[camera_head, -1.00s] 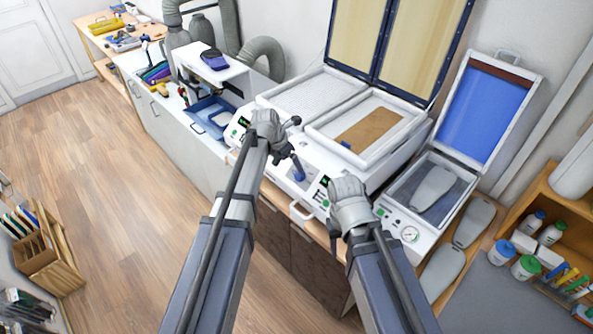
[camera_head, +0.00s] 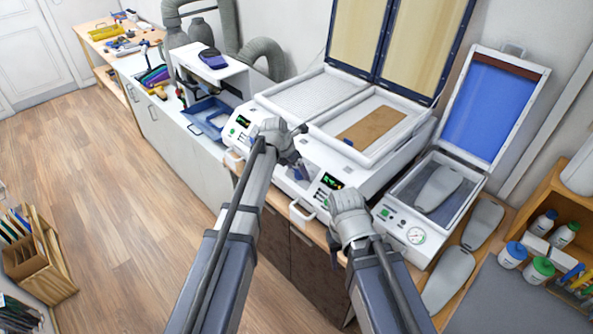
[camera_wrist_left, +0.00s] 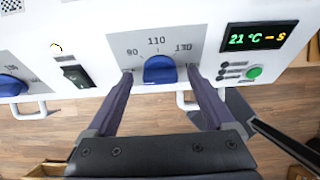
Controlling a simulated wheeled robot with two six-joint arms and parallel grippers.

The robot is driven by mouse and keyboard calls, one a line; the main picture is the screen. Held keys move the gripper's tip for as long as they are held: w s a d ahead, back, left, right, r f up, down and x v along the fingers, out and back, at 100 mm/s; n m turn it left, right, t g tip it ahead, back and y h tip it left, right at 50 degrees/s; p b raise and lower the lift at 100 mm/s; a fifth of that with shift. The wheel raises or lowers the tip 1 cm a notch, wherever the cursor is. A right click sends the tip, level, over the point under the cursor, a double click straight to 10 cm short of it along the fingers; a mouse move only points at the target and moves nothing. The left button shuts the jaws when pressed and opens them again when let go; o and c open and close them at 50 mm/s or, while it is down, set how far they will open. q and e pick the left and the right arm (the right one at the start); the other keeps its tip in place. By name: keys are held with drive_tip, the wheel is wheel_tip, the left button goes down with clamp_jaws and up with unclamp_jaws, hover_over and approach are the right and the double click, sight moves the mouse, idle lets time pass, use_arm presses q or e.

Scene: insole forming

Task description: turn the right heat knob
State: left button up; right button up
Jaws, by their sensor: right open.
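The right heat knob (camera_wrist_left: 160,70) is blue and sits in the middle of the left wrist view, on a grey dial plate marked 90, 110 and 130. My left gripper (camera_wrist_left: 160,76) is open, with one finger on each side of the knob and a visible gap to it on both sides.
A green-lit display (camera_wrist_left: 258,37) and a green button (camera_wrist_left: 254,72) lie right of the knob. A rocker switch (camera_wrist_left: 75,75) and another blue knob (camera_wrist_left: 12,86) lie left. White handles (camera_head: 301,213) jut from the machine's front.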

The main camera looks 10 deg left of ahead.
use_arm(q)
drive_tip(key=c, duration=1.3)
